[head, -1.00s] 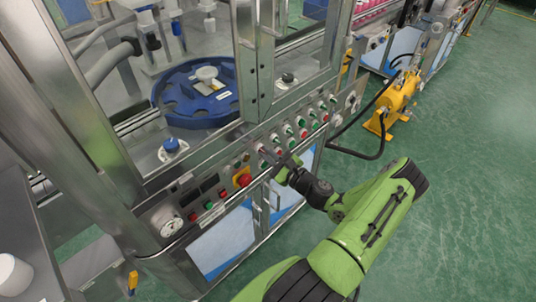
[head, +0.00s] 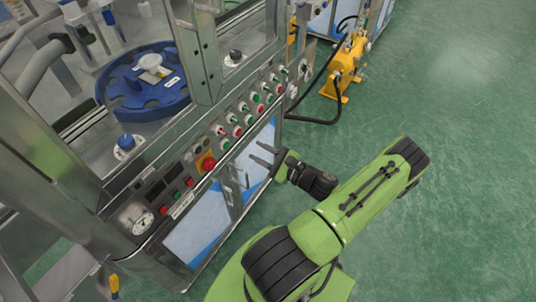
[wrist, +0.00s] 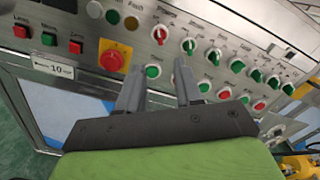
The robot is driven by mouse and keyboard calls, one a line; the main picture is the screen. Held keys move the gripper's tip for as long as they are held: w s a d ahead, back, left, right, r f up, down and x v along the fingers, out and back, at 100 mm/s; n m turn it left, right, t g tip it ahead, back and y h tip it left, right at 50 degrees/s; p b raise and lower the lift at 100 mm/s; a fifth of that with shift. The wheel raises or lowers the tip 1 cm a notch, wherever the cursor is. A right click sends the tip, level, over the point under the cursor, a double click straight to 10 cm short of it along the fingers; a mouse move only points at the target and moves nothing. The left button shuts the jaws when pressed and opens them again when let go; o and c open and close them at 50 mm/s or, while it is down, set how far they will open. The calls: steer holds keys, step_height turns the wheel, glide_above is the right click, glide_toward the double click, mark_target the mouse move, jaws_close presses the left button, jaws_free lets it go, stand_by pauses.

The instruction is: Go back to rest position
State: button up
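My gripper (head: 262,154) is in front of the crimping machine's lower cabinet, below the right half of the control panel (head: 228,118). Its two fingers point left toward the machine in the head view and stand apart with nothing between them. In the wrist view my gripper (wrist: 159,82) is also open and empty. The panel with its green and red knobs lies beyond the fingertips, and I see no contact. My green arm reaches in from the bottom of the head view.
A red emergency stop (head: 208,163) on a yellow plate sits on the panel. A blue rotary wheel (head: 140,80) is inside the machine frame. A yellow pump unit (head: 347,62) with a black hose stands at the back right. The green floor (head: 470,150) at right is clear.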

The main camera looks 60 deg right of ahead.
steer(key=s, duration=0.3)
steer(key=shift+w, duration=0.1)
stand_by(0.4)
steer(key=w+a+r+n+g+y+p, duration=0.1)
steer(key=w+a+r+n+g+y, duration=0.1)
steer(key=a+r+n+g, duration=0.6)
steer(key=w+a+r+n+g+y+p, duration=0.15)
steer(key=a+r+n+g, duration=0.5)
steer(key=a+n, duration=0.7)
steer(key=s+a+r+n+t+h, duration=0.2)
steer(key=s+a+r+n+h, duration=0.2)
steer(key=s+r+n, duration=0.4)
step_height(320, 180, up, 3)
steer(key=shift+a+f, duration=0.15)
steer(key=shift+a, duration=0.2)
